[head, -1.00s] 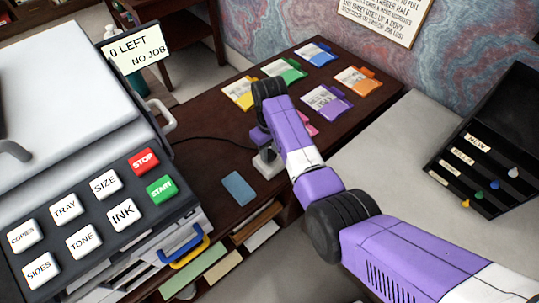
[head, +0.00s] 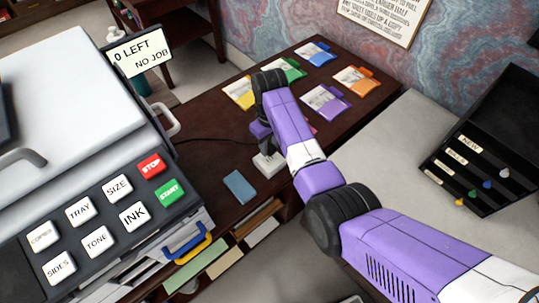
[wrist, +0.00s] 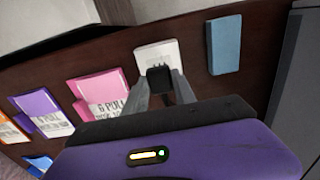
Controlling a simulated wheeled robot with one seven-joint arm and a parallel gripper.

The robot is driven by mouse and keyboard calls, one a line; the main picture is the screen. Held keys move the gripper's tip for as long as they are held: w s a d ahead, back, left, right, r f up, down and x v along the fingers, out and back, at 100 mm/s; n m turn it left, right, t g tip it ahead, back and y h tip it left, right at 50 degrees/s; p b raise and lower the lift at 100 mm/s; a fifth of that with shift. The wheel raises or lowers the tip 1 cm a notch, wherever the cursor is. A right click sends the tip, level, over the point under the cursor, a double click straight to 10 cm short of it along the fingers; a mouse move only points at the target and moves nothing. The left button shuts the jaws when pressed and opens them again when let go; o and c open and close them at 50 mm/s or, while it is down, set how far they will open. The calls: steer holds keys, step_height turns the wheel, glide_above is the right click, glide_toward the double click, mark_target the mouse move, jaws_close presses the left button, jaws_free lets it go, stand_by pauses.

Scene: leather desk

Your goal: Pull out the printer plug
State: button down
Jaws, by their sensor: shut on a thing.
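The printer (head: 70,120) stands at the left in the head view, with a dark cable (head: 205,140) running right toward my gripper. A white socket block (head: 268,165) sits on the dark desk below my gripper; it shows at the top middle of the wrist view (wrist: 143,55). My gripper (wrist: 160,92) is shut on the black plug (wrist: 159,79), one finger on each side. Small dark marks show between plug and socket face; I cannot tell surely whether they are bare prongs or slots. In the head view my arm hides the plug.
A blue pad (head: 240,187) lies beside the socket. Yellow (head: 238,93), green, blue, orange and purple (head: 325,102) packets lie behind my gripper. A pink packet (wrist: 92,90) lies close to the socket. A black rack (head: 485,140) stands at the right.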

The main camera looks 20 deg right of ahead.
steer(key=shift+r, duration=0.65)
